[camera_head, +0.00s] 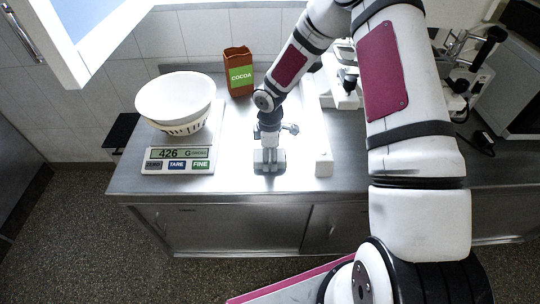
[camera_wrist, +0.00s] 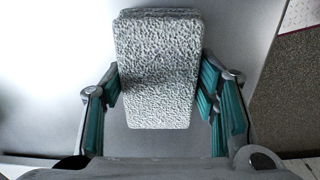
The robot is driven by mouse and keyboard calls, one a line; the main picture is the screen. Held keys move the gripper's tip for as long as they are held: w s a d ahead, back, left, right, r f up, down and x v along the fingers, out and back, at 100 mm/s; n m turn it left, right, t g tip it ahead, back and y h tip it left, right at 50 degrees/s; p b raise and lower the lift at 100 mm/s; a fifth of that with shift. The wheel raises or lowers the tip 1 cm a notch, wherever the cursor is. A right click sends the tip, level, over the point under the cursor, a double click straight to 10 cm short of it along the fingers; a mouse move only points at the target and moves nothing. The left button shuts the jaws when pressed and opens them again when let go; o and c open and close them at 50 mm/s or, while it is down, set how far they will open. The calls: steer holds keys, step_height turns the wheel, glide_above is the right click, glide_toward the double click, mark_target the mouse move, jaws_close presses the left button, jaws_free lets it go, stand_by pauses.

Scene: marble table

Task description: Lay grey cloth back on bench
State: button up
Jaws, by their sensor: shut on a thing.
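The grey cloth (camera_wrist: 158,60) is a folded, rough-textured pad between the two teal-padded fingers of my gripper (camera_wrist: 160,95) in the wrist view. The fingers press on its two long sides. In the head view my gripper (camera_head: 269,158) points down over the steel bench (camera_head: 235,178), near its front edge. The cloth shows there only as a small grey patch at the fingertips. It is at or just above the bench top; I cannot tell if it touches.
A scale (camera_head: 178,160) reading 426 carries white bowls (camera_head: 175,98) to the left of my gripper. A brown cocoa container (camera_head: 238,72) stands behind. A white bar-like thing (camera_head: 323,160) is close on the right. Lab equipment (camera_head: 465,70) stands further right. Bare steel lies in front of the gripper.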

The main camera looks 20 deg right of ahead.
mark_target(270, 156)
steer(key=shift+f, duration=0.25)
steer(key=o, duration=1.1)
steer(key=shift+r, duration=0.1)
step_height(270, 156, up, 14)
steer(key=s+d+r+m+t+h, duration=0.1)
steer(key=s+r+m, duration=0.2)
steer(key=s+r, duration=0.45)
steer(key=s+d+r+m+t+h, duration=0.1)
steer(key=s+r+m, duration=0.3)
steer(key=r, duration=0.6)
steer(key=s+a+r+m+t+y, duration=0.1)
steer(key=s+r+m, duration=0.2)
steer(key=s, duration=0.4)
steer(key=s+a+r+m+t+y, duration=0.1)
steer(key=s+r+m, duration=0.3)
steer(key=s, duration=0.4)
steer(key=shift+s+r+t+b, duration=0.2)
steer(key=shift+t+b, duration=0.15)
steer(key=shift+t, duration=0.25)
